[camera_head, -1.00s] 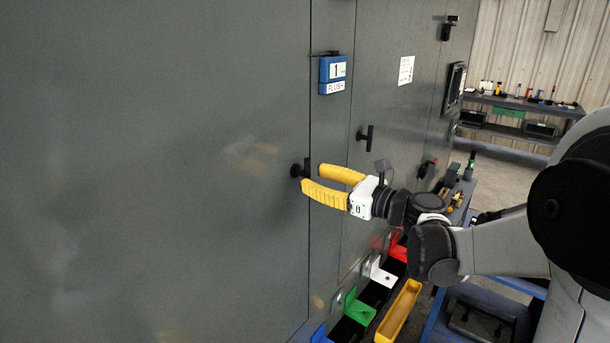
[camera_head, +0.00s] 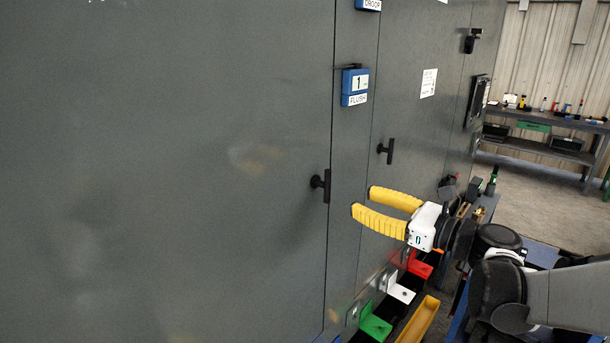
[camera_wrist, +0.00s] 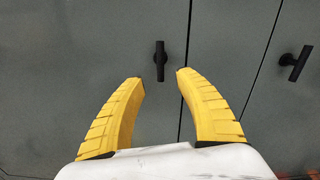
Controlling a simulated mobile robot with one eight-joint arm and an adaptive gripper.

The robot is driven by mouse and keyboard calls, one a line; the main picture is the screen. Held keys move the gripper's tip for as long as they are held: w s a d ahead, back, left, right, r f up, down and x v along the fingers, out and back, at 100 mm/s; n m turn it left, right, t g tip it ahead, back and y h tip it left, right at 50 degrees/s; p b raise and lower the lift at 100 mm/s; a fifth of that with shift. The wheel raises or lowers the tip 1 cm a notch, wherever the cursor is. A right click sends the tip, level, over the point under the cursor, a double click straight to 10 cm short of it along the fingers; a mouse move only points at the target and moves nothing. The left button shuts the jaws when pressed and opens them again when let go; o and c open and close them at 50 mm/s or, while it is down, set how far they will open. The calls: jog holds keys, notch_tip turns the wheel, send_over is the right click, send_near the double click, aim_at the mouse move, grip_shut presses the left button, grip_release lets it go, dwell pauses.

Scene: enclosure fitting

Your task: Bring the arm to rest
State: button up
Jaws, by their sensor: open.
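My gripper (camera_head: 362,203) has two yellow ribbed fingers and a white body. It is open and empty, in front of the grey cabinet doors (camera_head: 220,120). A black T-shaped handle (camera_head: 326,186) on the near door is left of and above the fingertips, apart from them. In the wrist view my gripper (camera_wrist: 160,82) shows its fingers spread, with the same handle (camera_wrist: 160,62) upright beyond the gap between them. A second black handle (camera_head: 386,151) is on the door further right; it also shows at the right of the wrist view (camera_wrist: 295,63).
A blue label block (camera_head: 355,86) sits above the handles. Green (camera_head: 376,324), white (camera_head: 401,292) and red (camera_head: 419,266) brackets and a yellow bin (camera_head: 418,322) are below my gripper. A workbench (camera_head: 550,120) stands at the back right. Floor is open before it.

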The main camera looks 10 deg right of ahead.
jog(key=s+a+f+n+g+h+b, duration=0.3)
jog(key=s+a+f+n+g+h, duration=0.3)
jog(key=s+a+f+n, duration=0.65)
jog(key=s+d+f+n+g+h+b, duration=0.1)
jog(key=s+d+f+n+h, duration=0.3)
jog(key=n, duration=1)
jog(key=shift+s+d+f+h+b, duration=0.3)
jog(key=shift+s+d+f+b, duration=0.45)
jog(key=shift+s+f, duration=0.9)
jog(key=shift+s+d+r, duration=0.1)
jog(key=shift+s+r, duration=0.15)
